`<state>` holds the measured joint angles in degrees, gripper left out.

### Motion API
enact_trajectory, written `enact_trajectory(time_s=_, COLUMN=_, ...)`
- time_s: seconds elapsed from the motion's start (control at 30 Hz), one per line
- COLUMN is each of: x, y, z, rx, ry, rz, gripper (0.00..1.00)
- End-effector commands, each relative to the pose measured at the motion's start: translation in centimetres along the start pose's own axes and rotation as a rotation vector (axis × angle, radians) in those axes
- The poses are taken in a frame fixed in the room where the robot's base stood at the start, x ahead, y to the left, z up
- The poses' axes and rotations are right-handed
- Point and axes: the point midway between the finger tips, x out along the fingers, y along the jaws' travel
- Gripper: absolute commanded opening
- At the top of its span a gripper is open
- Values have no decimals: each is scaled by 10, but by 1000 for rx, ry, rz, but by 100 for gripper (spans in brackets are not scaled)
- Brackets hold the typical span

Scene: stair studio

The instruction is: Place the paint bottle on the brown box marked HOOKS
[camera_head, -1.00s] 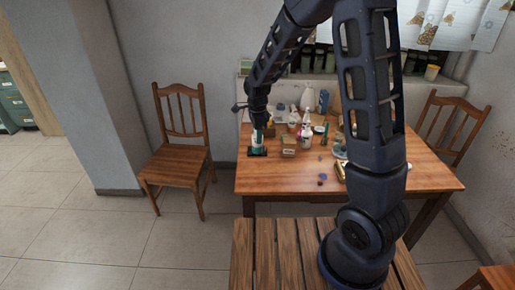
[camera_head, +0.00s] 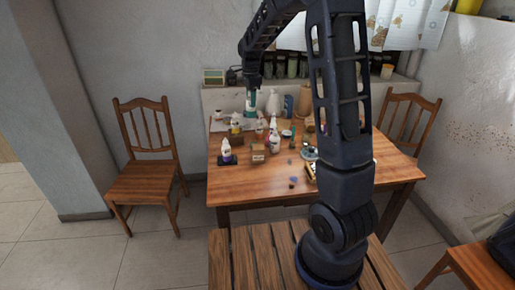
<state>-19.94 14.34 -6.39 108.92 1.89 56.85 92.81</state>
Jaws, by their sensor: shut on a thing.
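My gripper (camera_head: 251,88) is raised over the back left of the wooden table (camera_head: 230,178), pointing down. It is shut on a small white and teal bottle (camera_head: 250,104), seen small, which seems to be the paint bottle. A small brown box (camera_head: 258,153) stands near the front left of the table; it may be the HOOKS box, but I cannot read any marking. The gripper is above and behind that box in the picture, apart from it. Another white bottle (camera_head: 226,149) stands on a black pad (camera_head: 228,160) left of the box.
Several bottles crowd the table behind and right of the box, including a white one (camera_head: 274,143) close by. Jars (camera_head: 280,68) line the shelf behind. Chairs stand left (camera_head: 148,185) and right (camera_head: 408,120).

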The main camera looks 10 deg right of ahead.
Motion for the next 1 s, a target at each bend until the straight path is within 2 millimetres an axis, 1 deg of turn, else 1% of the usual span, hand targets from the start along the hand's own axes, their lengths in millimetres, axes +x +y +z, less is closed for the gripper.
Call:
enact_trajectory(time_s=0.03, x=-6, y=-6, z=-13, rx=9, ry=0, rz=-3, gripper=16)
enact_trajectory(time_s=0.13, x=-12, y=-13, z=-28, rx=14, ry=0, rz=-1, gripper=16)
enact_trajectory(time_s=0.23, x=-15, y=-16, z=-36, rx=16, ry=0, rz=-1, gripper=16)
enact_trajectory(time_s=0.33, x=-6, y=-17, z=-39, rx=16, ry=0, rz=1, gripper=16)
enact_trajectory(time_s=0.47, x=20, y=-16, z=-39, rx=16, ry=0, rz=4, gripper=16)
enact_trajectory(time_s=0.8, x=93, y=-16, z=-38, rx=16, ry=0, rz=3, gripper=16)
enact_trajectory(time_s=0.9, x=113, y=-16, z=-38, rx=16, ry=0, rz=3, gripper=16)
enact_trajectory(time_s=1.0, x=129, y=-16, z=-38, rx=16, ry=0, rz=2, gripper=16)
